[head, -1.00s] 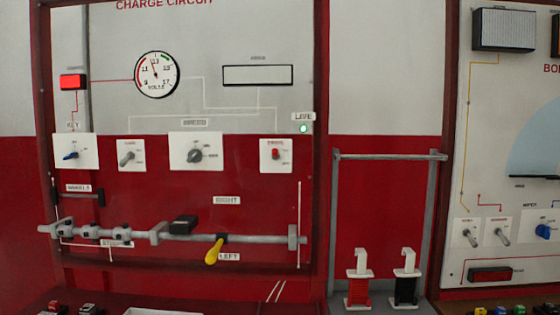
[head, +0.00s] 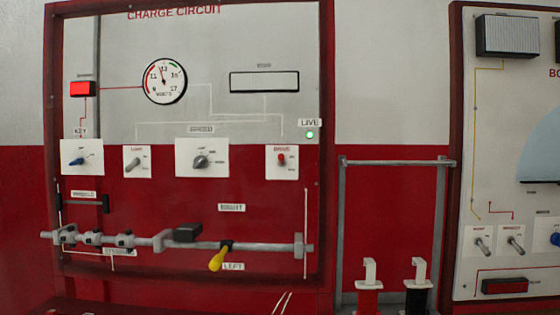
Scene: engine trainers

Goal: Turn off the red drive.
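The red drive switch (head: 281,159) is a small red toggle on a white plate labelled DRIVE, at the lower right of the charge circuit panel (head: 210,120) in the head view. Its lever appears to point up, but the position words beside it are too small to read surely. A green lamp (head: 310,136) under the LIVE label glows just above and right of it. My gripper is not in view.
A blue key switch (head: 77,161), a grey lamp toggle (head: 132,164) and a grey speed knob (head: 201,161) sit left along the same row. Below, a grey rod (head: 265,247) with a yellow-handled lever (head: 217,260) juts out.

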